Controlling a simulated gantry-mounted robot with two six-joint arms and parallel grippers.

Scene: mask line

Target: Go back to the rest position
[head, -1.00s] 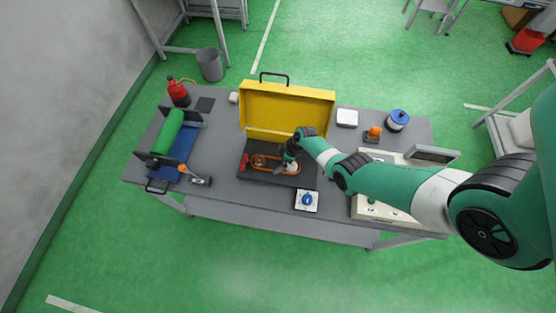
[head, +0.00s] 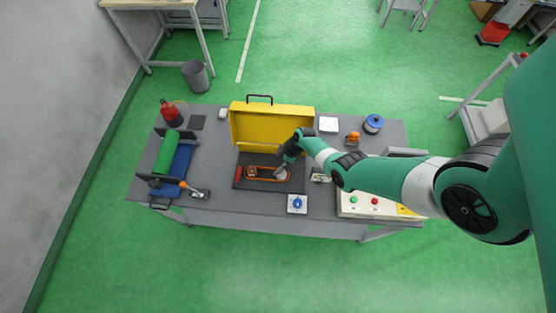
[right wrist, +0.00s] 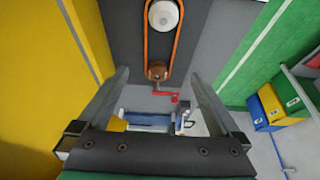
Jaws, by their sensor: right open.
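My right gripper (head: 281,172) is over the dark base of the open yellow case (head: 270,125) in the head view. In the right wrist view, its two fingers (right wrist: 157,78) are spread wide with nothing between them. An orange belt (right wrist: 146,45) loops around a white wheel (right wrist: 165,14) and a brown pulley (right wrist: 157,71) there. A red crank (right wrist: 166,95) sits beside the pulley. The belt (head: 263,179) also shows in the head view, its right end partly hidden by the gripper. My left gripper is not in view.
A green roll (head: 167,152) on a blue-bedded stand is at the table's left. A blue-knob box (head: 297,204) stands at the front edge. A button panel (head: 365,205) lies under my right arm. A blue-topped round container (head: 373,123) stands at the back right.

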